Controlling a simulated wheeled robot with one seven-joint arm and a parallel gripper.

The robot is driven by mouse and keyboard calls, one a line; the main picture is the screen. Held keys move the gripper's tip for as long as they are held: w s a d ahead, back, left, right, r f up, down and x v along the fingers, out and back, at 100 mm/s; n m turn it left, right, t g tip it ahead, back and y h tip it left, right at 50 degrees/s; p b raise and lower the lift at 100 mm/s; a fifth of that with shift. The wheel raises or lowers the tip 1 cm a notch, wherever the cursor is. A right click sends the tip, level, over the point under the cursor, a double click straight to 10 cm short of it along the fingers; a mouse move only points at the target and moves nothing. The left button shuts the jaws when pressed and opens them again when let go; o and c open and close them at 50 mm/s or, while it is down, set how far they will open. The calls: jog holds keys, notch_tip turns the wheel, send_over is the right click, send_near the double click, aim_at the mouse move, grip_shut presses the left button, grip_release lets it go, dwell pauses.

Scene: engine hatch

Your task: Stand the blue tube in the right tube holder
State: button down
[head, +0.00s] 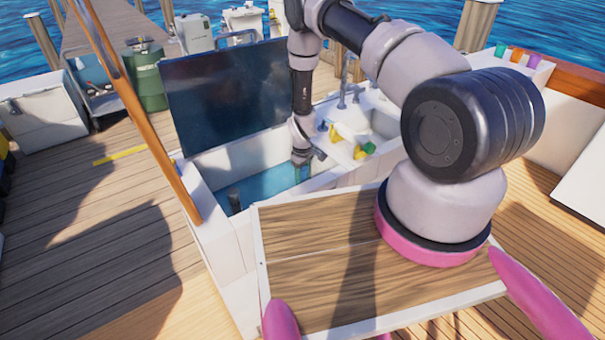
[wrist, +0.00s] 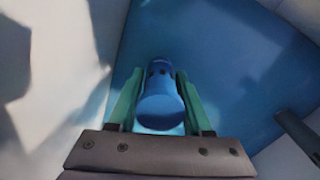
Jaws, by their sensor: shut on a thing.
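The blue tube (wrist: 161,108) is between the two green fingers of my gripper (wrist: 160,98) in the wrist view, and the fingers are shut on it. Its near end faces the wrist camera. In the head view my gripper (head: 303,172) reaches down into the open hatch with the blue floor (head: 262,187); the tube is too small to make out there. A dark upright post (head: 234,199), perhaps a tube holder, stands at the left of the hatch. A dark cylinder also shows at the right edge of the wrist view (wrist: 296,134). I cannot tell whether the tube touches a holder.
The hatch's white walls (head: 232,158) close in around my gripper. A raised dark lid (head: 228,97) stands behind it. A sink counter (head: 376,130) with a yellow and green item (head: 358,150) is to the right. A wooden board (head: 315,255) is in front.

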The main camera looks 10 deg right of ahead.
aim_at(302, 169)
jog(key=shift+f, duration=0.6)
jog(key=shift+f, duration=0.5)
dwell(1.1)
jog(key=c, duration=0.6)
grip_release()
jog(key=shift+r, duration=5.45)
